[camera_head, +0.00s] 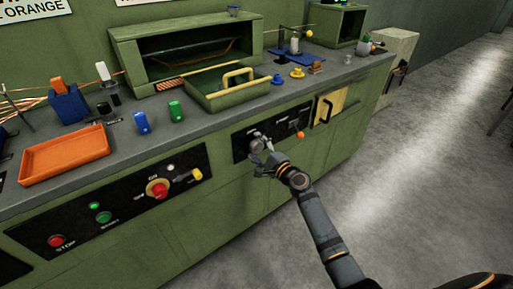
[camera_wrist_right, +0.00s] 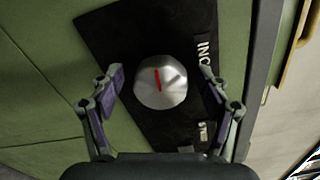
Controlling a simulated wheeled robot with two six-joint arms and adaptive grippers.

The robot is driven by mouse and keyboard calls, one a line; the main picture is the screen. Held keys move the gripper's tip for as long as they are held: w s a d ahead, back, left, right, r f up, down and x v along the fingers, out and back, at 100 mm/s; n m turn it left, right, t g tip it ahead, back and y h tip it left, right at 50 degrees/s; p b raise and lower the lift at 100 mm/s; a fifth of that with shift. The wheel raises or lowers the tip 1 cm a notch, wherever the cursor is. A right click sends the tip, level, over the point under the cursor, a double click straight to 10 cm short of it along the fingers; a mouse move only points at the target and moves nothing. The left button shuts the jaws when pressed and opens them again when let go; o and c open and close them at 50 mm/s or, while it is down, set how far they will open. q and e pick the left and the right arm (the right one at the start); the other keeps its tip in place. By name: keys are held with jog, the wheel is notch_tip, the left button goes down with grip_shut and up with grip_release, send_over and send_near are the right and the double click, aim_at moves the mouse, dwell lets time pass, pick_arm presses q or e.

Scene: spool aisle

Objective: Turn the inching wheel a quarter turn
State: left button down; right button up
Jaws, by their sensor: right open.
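The inching wheel (camera_wrist_right: 161,82) is a round silver knob with a red line on a black panel (camera_wrist_right: 110,35). My right gripper (camera_wrist_right: 163,90) is open, with one finger to each side of the knob and a gap on both sides. In the head view my right gripper (camera_head: 262,150) is at the black panel on the bench front and mostly covers the knob. My left gripper is in neither view.
An orange lever (camera_head: 298,130) stands right of the knob, then a yellow-framed handle (camera_head: 326,110). A panel with red and green buttons (camera_head: 103,217) is to the left.

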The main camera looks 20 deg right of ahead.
jog(key=shift+s+d, duration=0.15)
jog(key=shift+s, duration=0.2)
jog(key=v, duration=1.1)
jog(key=shift+s, duration=0.15)
